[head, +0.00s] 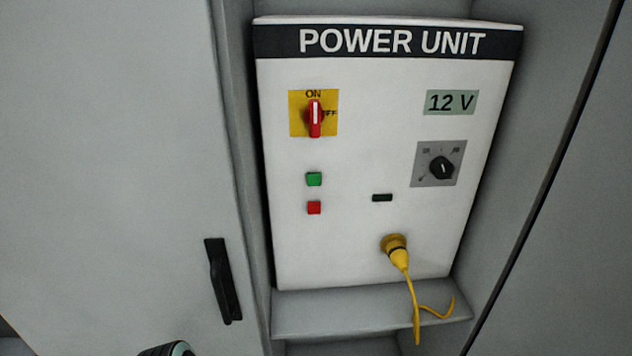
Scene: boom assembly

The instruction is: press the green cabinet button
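Nothing covers the green button. Neither gripper can be made out in the head view. A dark rounded part with a pale ring, likely a piece of my arm, shows at the bottom edge left of centre.
A grey door (120,150) with a black handle (222,281) stands left of the panel. The space before the buttons is clear.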

